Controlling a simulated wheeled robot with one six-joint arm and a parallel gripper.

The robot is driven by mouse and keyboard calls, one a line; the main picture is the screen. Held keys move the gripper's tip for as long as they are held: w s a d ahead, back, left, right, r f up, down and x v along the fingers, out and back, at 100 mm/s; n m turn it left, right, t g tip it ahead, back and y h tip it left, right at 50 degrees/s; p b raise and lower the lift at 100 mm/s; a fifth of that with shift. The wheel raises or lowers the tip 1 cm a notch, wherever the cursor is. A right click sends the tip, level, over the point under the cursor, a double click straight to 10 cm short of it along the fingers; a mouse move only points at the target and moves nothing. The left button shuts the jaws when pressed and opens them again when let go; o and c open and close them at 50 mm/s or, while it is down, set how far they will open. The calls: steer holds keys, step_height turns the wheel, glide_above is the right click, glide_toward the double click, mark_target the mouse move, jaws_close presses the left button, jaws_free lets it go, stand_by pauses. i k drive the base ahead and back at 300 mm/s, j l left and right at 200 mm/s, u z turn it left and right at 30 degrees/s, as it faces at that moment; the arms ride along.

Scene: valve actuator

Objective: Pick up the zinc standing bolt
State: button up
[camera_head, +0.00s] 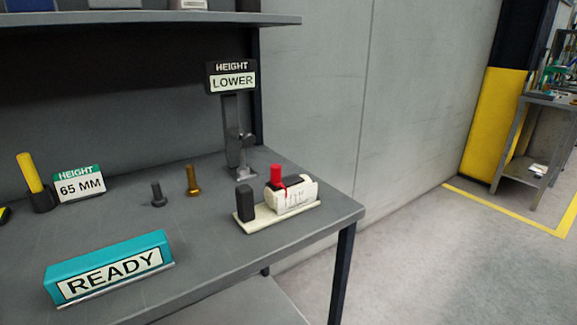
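A short dark grey metal bolt (157,193) stands upright on its head on the grey workbench (215,262). It is the grey, zinc-like one of two standing bolts. A taller brass-coloured bolt (193,179) stands upright just right of it and slightly farther back, with a small gap between them. Nothing covers either bolt. My gripper is not in view.
A teal READY sign (110,268) lies in front of the bolts. A cream base with a red-handled valve (292,195) sits to the right. A post with a HEIGHT LOWER sign (231,77) stands behind. A 65 MM card (79,184) and yellow-handled tool (29,173) are left.

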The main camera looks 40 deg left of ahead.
mark_target(243, 168)
steer(key=i+l+u, duration=0.1)
steer(key=l+u, duration=0.25)
steer(key=i+l+u, duration=0.1)
steer(key=u, duration=0.25)
steer(key=l+u, duration=0.35)
